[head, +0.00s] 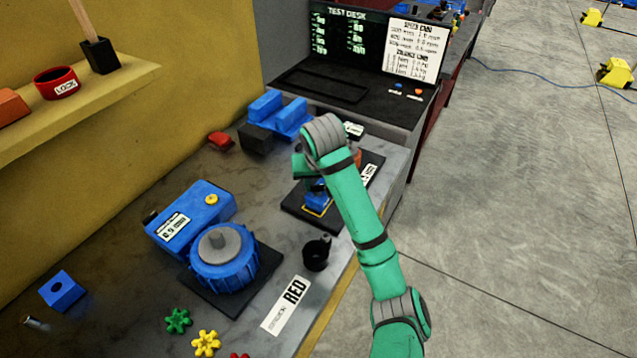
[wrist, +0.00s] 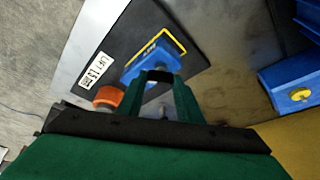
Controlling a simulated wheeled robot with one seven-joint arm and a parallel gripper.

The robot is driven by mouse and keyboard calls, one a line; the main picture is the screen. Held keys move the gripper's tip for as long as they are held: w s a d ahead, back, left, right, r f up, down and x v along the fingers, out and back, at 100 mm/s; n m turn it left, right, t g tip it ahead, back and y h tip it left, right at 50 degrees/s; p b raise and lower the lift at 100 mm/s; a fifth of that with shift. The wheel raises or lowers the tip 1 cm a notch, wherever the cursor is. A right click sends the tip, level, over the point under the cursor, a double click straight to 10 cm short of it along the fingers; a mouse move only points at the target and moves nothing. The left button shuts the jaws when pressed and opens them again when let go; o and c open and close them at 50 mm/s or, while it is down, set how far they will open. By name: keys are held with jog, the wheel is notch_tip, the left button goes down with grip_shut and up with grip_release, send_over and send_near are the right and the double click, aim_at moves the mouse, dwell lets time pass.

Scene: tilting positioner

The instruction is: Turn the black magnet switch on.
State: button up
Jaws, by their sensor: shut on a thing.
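My gripper (wrist: 158,80) is shut at a blue block (wrist: 148,62), with its green fingers on either side. The fingertips partly hide the block. The block is at a yellow outline (wrist: 172,42) on a black plate (wrist: 122,38) with a white label and an orange knob (wrist: 107,97). In the head view my green arm reaches over this plate (head: 297,208) and hides much of it; the blue block (head: 317,196) shows beside the arm. A small black round part with an upright stub (head: 316,254) stands nearer. I cannot tell which part is the black magnet switch.
A blue positioner (head: 222,266) with a round grey-topped table stands left of my arm. A black block (head: 254,139), blue blocks (head: 278,113) and a red piece (head: 221,140) lie behind. A RED card (head: 286,306) and small gears (head: 206,342) lie in front.

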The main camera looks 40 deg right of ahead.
jog(key=m+g+h, duration=0.1)
jog(key=m, duration=0.3)
jog(key=shift+w+r, duration=0.1)
jog(key=shift+w+a+m+g+h, duration=0.1)
jog(key=shift+m+g+h, duration=0.2)
jog(key=shift+m, duration=0.55)
jog(key=shift+a+m+g+h, duration=0.1)
jog(key=shift+m+g+h, duration=0.15)
jog(key=shift+m, duration=0.6)
jog(key=o, duration=1.1)
jog(key=shift+a+r, duration=0.1)
jog(key=shift+r, duration=0.5)
jog(key=v, duration=0.9)
jog(key=shift+a+r, duration=0.15)
jog(key=shift+r, duration=0.05)
